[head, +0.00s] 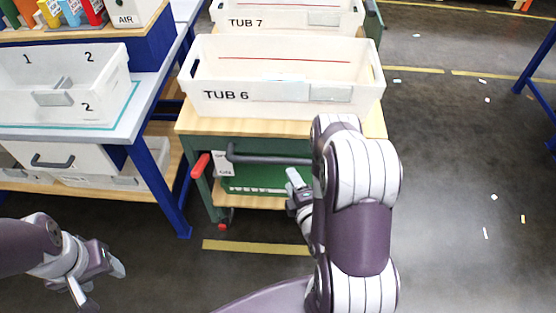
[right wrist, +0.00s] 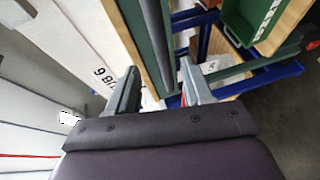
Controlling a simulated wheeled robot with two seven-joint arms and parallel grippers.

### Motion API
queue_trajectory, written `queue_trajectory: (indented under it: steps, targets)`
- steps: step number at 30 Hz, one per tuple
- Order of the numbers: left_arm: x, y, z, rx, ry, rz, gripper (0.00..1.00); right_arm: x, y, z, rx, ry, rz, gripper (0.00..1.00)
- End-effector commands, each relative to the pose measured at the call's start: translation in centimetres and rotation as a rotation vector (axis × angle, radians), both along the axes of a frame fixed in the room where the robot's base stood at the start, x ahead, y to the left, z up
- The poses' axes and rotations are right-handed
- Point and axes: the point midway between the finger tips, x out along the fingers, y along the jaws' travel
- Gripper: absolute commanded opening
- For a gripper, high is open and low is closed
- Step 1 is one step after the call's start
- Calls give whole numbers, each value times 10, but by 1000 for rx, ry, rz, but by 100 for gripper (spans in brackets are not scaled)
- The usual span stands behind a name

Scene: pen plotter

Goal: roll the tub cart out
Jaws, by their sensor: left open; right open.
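The tub cart has a green frame (head: 198,152) and a wooden top (head: 190,124). White TUB 6 (head: 215,104) stands on it, with TUB 7 (head: 235,20) behind. A dark handle bar (head: 268,158) crosses the cart's near side; my right arm hides its right end. My right gripper (head: 293,180) is open at the cart's near side, just below the bar in the head view. In the right wrist view, a dark bar (right wrist: 156,35) runs between its open fingers (right wrist: 158,88); contact is unclear. My left gripper (head: 102,284) is open and empty at lower left, away from the cart.
A red lever (head: 200,166) sticks out at the cart's left, beside a small sign. A workbench with blue legs (head: 160,185) and a white bin (head: 105,80) stands close at left. A yellow floor line (head: 255,247) lies in front. Open floor (head: 450,200) extends right.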

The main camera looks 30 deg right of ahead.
Motion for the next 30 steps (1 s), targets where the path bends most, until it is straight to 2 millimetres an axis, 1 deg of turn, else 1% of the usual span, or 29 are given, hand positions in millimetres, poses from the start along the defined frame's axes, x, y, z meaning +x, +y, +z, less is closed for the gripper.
queue_trajectory:
  steps: [1,3,6,9,12,16,23,26,27,28,30]
  targets:
    - [0,0,-1,0,0,0,57,12,-1,-2,-2,-2,6,51]
    - [0,0,-1,0,0,0,57,31,-3,-5,-2,-3,5,51]
    - [0,0,-2,0,0,0,57,56,-7,-10,0,-2,3,51]
    - [0,0,-3,0,0,0,57,76,-10,-14,1,0,3,51]
    - [0,0,-4,0,0,0,57,90,-13,-17,1,1,1,51]
    - [0,0,-4,0,0,0,57,98,-14,-18,3,1,1,51]
    - [0,0,-4,0,0,0,57,99,-15,-18,3,3,0,51]
    - [0,0,-4,0,0,0,57,99,-15,-18,3,3,0,21]
    - [0,0,-4,0,0,0,57,99,-15,-18,3,3,0,8]
    - [0,0,-4,0,0,0,57,99,-15,-18,3,3,0,0]
    - [0,0,-4,0,0,0,57,99,-15,-18,3,3,0,0]
